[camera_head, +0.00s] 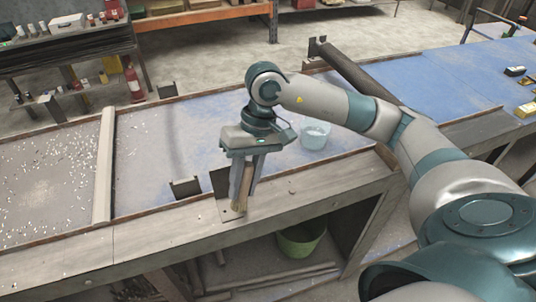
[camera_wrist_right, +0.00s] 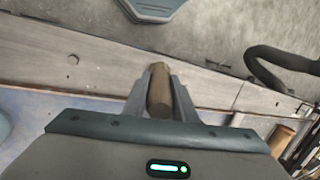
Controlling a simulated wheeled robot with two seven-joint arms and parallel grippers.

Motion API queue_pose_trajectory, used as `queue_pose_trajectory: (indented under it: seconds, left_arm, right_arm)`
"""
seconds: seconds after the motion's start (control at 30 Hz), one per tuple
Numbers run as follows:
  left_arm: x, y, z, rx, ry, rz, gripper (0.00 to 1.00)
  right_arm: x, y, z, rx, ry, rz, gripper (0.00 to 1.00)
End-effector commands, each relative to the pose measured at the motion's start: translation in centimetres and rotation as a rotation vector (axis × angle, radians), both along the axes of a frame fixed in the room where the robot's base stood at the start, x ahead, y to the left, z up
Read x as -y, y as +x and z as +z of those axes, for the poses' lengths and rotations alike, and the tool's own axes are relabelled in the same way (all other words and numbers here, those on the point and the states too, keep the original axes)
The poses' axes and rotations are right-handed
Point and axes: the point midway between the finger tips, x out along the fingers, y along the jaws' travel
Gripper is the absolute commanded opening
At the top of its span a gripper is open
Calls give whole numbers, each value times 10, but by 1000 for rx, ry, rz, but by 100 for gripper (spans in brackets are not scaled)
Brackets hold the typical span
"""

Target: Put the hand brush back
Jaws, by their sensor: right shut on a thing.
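My right gripper (camera_head: 244,190) is in the middle of the head view, pointing down at the front wooden edge of the blue table. Its two fingers are shut on a brown wooden piece, which looks like the handle of the hand brush (camera_head: 241,197). In the right wrist view the brown handle (camera_wrist_right: 159,97) stands between the fingers (camera_wrist_right: 160,82). The brush's bristles are not clearly seen. A dark plate or bracket (camera_head: 221,186) is just left of the fingers, and I cannot tell whether the brush touches it. My left gripper is not in view.
A translucent bucket (camera_head: 315,135) stands on the blue table (camera_head: 290,158), right of the gripper. A wooden bar (camera_head: 104,165) crosses the table at left, with white bits scattered beyond it. A green tub (camera_head: 301,240) is on the shelf below. A dark roller (camera_head: 358,72) lies behind.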

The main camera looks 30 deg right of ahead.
Motion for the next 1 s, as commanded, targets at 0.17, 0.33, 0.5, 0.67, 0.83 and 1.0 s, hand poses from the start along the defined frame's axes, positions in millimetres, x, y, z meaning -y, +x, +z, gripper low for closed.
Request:
queue_pose_trajectory:
  seconds: [0.17, 0.33, 0.5, 0.67, 0.83, 1.0]
  left_arm:
    - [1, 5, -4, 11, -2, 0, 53]
    - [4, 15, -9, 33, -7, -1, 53]
    - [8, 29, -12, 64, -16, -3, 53]
    - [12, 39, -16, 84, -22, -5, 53]
    - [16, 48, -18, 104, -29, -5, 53]
    - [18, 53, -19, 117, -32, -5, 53]
  right_arm:
    - [27, 11, 4, 11, -38, -179, 2]
    - [67, 25, 13, 9, -98, -473, 2]
    - [116, 38, 29, -19, -173, -839, 2]
    - [163, 44, 47, -76, -239, -1197, 2]
    - [202, 44, 64, -153, -288, -1510, 2]
    - [224, 42, 74, -207, -313, -1684, 2]
